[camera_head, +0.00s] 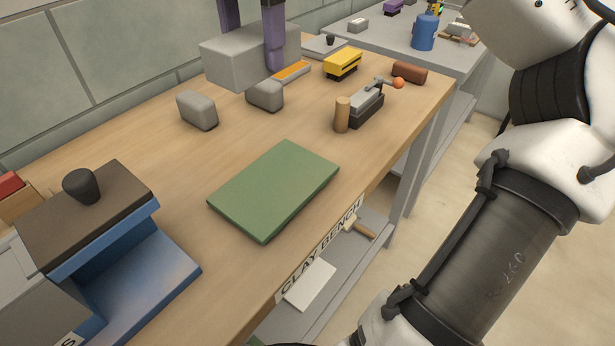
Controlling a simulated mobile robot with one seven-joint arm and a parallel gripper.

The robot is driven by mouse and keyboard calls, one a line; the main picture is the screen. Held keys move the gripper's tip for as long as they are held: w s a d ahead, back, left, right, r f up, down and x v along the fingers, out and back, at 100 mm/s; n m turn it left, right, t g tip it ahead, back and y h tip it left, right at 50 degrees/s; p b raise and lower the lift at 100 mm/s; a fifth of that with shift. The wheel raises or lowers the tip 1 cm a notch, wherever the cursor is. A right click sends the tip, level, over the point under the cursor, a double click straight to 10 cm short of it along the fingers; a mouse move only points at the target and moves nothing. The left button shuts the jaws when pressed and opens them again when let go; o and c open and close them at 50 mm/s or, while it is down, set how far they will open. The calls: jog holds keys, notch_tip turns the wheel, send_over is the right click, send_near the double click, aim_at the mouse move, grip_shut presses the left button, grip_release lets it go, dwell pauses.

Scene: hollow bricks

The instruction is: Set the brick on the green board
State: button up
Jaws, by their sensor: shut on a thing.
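A grey brick (232,65) is held between the two purple fingers of my gripper (254,50), near the top of the view. One finger lies across the brick's near side; the other goes down behind it. The brick looks level and raised above the bench; its underside and any hollow are hidden. The green board (274,190) lies flat and bare on the wooden bench, nearer and slightly right of the held brick. Two smaller-looking grey blocks (198,111) (265,95) stand on the bench between the brick and the board's far side.
A blue and brown device with a black knob (81,186) stands at the near left. A wooden cylinder (342,114), a grey lever tool (367,105), a yellow block (342,64) and a brown brick (410,73) stand toward the far right. Bench (180,195) is clear left of the board.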

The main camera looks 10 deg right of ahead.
aim_at(275, 182)
jog(key=shift+w+d+f+b, duration=0.25)
jog(key=shift+d+f+b, duration=0.05)
jog(key=shift+d+f, duration=0.1)
notch_tip(275, 182, down, 19)
jog(key=shift+f+b, duration=0.2)
jog(key=shift+b, duration=1)
jog(key=shift+f, duration=0.1)
jog(key=o, duration=0.9)
jog(key=shift+f, duration=0.15)
jog(key=o, duration=0.4)
jog(key=shift+o, duration=0.2)
notch_tip(275, 182, up, 12)
jog(key=shift+r+p, duration=0.25)
jog(key=shift+p, duration=0.05)
